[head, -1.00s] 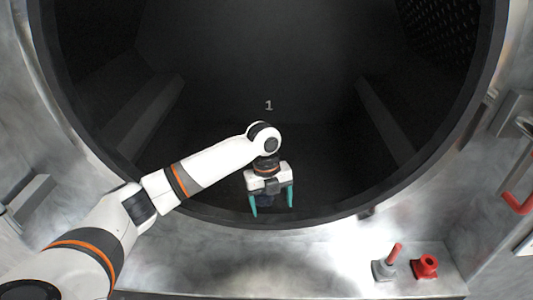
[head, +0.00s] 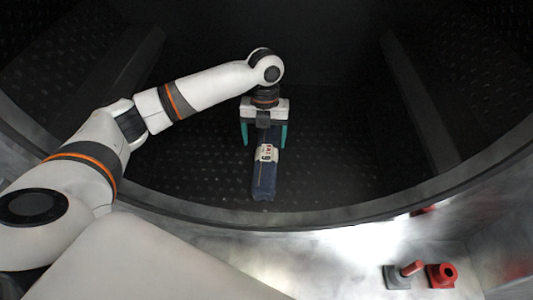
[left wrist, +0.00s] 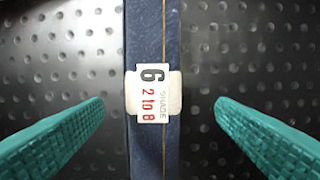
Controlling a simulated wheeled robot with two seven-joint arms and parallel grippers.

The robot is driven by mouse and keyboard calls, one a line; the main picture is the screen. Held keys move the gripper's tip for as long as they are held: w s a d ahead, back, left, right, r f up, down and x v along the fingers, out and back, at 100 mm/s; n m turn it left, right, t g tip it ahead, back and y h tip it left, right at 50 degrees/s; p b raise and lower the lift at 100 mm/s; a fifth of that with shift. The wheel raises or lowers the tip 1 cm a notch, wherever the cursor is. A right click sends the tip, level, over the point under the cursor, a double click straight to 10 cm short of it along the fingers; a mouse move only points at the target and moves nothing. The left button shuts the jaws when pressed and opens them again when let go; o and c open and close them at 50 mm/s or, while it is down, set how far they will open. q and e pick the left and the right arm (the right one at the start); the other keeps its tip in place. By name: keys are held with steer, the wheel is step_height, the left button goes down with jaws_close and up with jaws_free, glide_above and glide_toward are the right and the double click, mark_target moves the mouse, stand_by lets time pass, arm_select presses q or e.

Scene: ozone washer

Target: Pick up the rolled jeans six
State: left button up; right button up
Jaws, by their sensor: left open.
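The rolled jeans six (head: 263,181) are a dark blue roll with a white label bearing a 6. They lie on the dimpled black drum floor near the front rim. In the left wrist view the jeans (left wrist: 146,30) run top to bottom through the middle, with the label facing the camera. My left gripper (head: 264,140) is open above the far part of the roll. In the left wrist view its teal fingers (left wrist: 159,105) stand one on each side of the jeans, with a gap on both sides. My right gripper is not in view.
The drum's metal front rim (head: 330,219) curves in front of the jeans. Raised ribs (head: 420,100) run along the drum's sides. A grey and red knob (head: 399,275) and a red fitting (head: 442,275) are outside at the lower right. The drum floor around the jeans is clear.

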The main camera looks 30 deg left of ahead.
mark_target(266, 152)
arm_select(q)
steer(key=shift+f, duration=0.75)
steer(key=shift+d+f+p, duration=0.2)
steer(key=shift+f+p, duration=0.15)
steer(key=shift+p, duration=0.05)
steer(key=f, duration=0.1)
steer(key=f+p, duration=0.1)
steer(key=f, duration=0.1)
steer(key=shift+s+d+f+p, duration=0.25)
steer(key=shift+s+d+p, duration=0.1)
steer(key=shift+s+p, duration=0.05)
steer(key=shift+f, duration=0.55)
steer(key=shift+r, duration=0.1)
steer(key=c, duration=1.3)
